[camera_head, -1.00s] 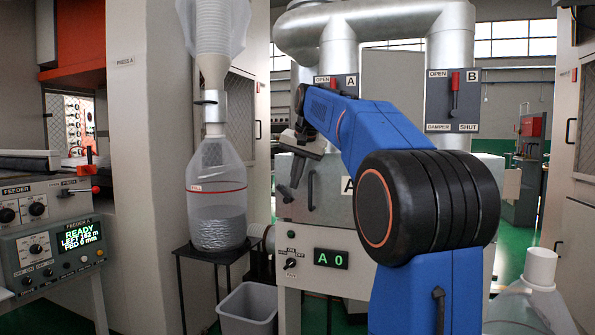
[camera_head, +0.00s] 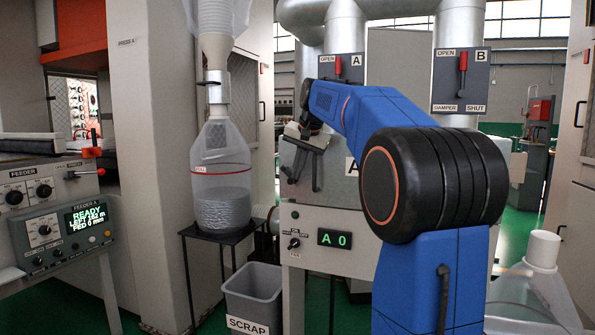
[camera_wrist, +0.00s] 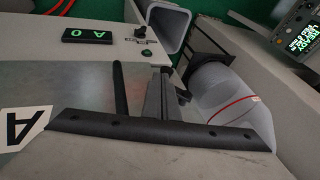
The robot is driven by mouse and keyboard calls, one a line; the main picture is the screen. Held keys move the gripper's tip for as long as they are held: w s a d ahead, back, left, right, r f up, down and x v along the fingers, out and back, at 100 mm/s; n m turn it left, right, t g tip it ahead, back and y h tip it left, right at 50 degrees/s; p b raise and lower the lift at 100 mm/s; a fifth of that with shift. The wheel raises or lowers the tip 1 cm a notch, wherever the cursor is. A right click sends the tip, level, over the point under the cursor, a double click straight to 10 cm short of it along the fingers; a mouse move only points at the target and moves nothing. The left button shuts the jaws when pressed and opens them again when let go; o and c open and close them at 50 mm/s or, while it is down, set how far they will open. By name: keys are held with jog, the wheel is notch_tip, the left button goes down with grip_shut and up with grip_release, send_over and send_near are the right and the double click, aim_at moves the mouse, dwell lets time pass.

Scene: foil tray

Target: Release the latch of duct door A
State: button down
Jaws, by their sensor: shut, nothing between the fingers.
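Duct door A (camera_head: 335,186) is a grey panel under the damper pipes, marked with a large "A", partly behind my arm. It fills the left of the wrist view (camera_wrist: 80,85). A black bar handle (camera_head: 316,174) stands on it; the handle also shows in the wrist view (camera_wrist: 120,90). A small dark part, seemingly the latch (camera_wrist: 183,92), sits at the door's edge, partly hidden by my fingers. My gripper (camera_wrist: 165,72) is shut and empty, its fingers between handle and latch in the picture. In the head view, my gripper (camera_head: 294,178) is at the door's left edge. Contact cannot be told.
A clear bottle (camera_head: 223,190) on a black stand is left of the door. A grey scrap bin (camera_head: 252,290) stands below. The panel under the door shows a green "A 0" display (camera_head: 334,238). Damper levers A (camera_head: 338,68) and B (camera_head: 463,62) are above.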

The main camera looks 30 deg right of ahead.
aim_at(294, 183)
jog(key=shift+f+t+y, duration=0.25)
jog(key=shift+t+y, duration=0.05)
jog(key=shift+t, duration=0.1)
jog(key=f+t+y, duration=0.1)
jog(key=t, duration=0.1)
jog(key=f+m+t+y, duration=0.1)
jog(key=f+t+y, duration=0.1)
jog(key=t, duration=0.1)
jog(key=shift+w+a+f+m+t, duration=0.25)
jog(key=shift+w+f+m+t, duration=0.05)
jog(key=shift+w+f, duration=0.05)
jog(key=shift+w+a+f+y, duration=0.1)
jog(key=shift+y, duration=0.3)
jog(key=shift+w+a+f, duration=0.1)
jog(key=shift+w+f, duration=0.05)
jog(key=shift+f, duration=0.05)
dwell(0.5)
dwell(0.3)
